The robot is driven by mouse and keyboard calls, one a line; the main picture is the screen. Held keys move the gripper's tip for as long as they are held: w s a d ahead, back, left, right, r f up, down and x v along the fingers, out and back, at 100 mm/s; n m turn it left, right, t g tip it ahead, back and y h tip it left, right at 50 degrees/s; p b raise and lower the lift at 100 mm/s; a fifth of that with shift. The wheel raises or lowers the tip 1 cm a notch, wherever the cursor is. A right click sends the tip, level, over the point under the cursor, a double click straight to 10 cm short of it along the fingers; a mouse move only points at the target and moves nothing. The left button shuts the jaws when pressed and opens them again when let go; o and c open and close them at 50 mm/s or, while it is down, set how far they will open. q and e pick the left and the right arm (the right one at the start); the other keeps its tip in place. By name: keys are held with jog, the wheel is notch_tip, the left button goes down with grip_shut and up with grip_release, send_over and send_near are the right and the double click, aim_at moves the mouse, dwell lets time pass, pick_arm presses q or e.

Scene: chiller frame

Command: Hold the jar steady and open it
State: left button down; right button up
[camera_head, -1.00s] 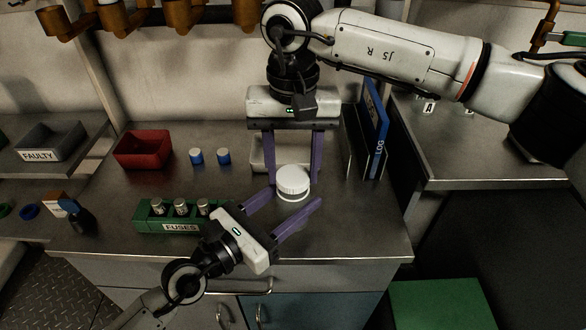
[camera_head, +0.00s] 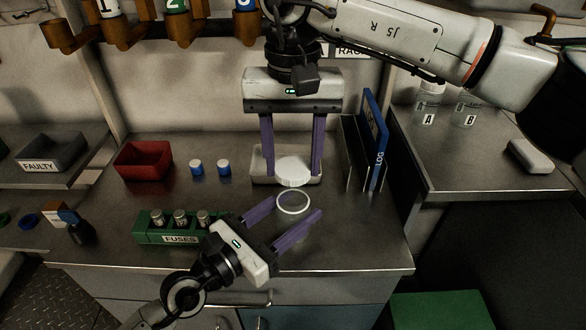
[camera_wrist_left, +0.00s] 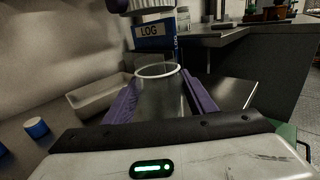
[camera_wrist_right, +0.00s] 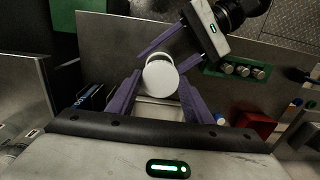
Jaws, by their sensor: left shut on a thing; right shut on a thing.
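The clear glass jar (camera_head: 293,203) stands with its open mouth and white ring showing near the bench front. My left gripper (camera_head: 296,212) is shut on it, one finger on each side; the left wrist view shows the jar (camera_wrist_left: 162,98) between the fingers. The round white lid (camera_head: 293,171) is off the jar, with a gap between them. My right gripper (camera_head: 292,182) points down from above and is shut on the lid. The lid's top shows in the right wrist view (camera_wrist_right: 161,77) and its underside edge at the top of the left wrist view (camera_wrist_left: 150,5).
A pale tray (camera_head: 262,170) lies behind the lid, and a blue log binder (camera_head: 376,140) stands in a rack at right. A green fuse holder (camera_head: 165,233), two blue-and-white caps (camera_head: 210,168) and a red bin (camera_head: 143,160) are at left. Bench space right of the jar is clear.

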pick_arm(q)
jog(key=c, duration=0.7)
grip_release()
